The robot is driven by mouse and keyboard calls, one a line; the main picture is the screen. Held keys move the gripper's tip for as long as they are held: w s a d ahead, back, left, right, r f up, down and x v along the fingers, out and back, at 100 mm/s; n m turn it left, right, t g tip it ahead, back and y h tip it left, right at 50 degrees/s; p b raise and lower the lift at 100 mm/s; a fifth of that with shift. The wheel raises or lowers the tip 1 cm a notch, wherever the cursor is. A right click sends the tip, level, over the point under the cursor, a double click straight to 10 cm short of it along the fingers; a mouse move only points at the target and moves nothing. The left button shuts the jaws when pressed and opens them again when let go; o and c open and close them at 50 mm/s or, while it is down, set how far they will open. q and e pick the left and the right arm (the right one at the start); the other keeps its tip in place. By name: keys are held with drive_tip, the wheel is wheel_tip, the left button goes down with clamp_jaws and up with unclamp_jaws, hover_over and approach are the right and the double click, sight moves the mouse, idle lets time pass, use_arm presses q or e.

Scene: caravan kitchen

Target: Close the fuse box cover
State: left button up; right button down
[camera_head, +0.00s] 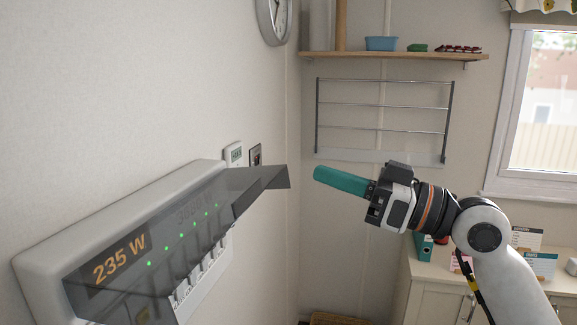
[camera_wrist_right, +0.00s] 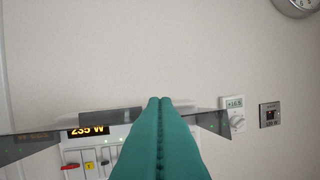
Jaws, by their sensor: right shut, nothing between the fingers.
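The fuse box (camera_head: 120,215) is a white unit on the left wall, with an orange "235 W" display, green lights and a row of switches. Its cover (camera_head: 262,182) is a dark see-through flap, raised and sticking out from the wall. In the right wrist view the cover (camera_wrist_right: 208,124) crosses as a dark band, and the fuse box (camera_wrist_right: 75,155) shows below and behind it. My right gripper (camera_head: 318,173) has green fingers, shut and empty, pointing left, just right of the cover's far end with a small apparent gap. In the wrist view the fingers (camera_wrist_right: 159,102) overlap the cover; contact cannot be told. My left gripper is not in view.
A thermostat (camera_head: 234,155) and a small dark panel (camera_head: 255,155) are on the wall beyond the fuse box. A wall rack (camera_head: 383,106) hangs under a shelf (camera_head: 400,56). A cabinet (camera_head: 440,285) stands at the right below my arm. The space between the cover and cabinet is open.

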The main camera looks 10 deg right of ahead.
drive_tip(key=s+a+r+n+g+y, duration=0.1)
drive_tip(key=s+r+n+g, duration=0.15)
drive_tip(key=s, duration=0.25)
drive_tip(key=s+r+p+x, duration=0.1)
drive_tip(key=p+x, duration=0.6)
drive_tip(key=x, duration=0.4)
use_arm(q)
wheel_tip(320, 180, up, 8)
drive_tip(key=p, duration=0.1)
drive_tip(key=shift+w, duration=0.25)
use_arm(e)
drive_tip(key=f, duration=0.2)
drive_tip(key=d+f, duration=0.1)
drive_tip(key=f, duration=0.1)
drive_tip(key=shift+d+f, duration=0.15)
drive_tip(key=shift+f, duration=0.25)
drive_tip(key=shift+w, duration=0.1)
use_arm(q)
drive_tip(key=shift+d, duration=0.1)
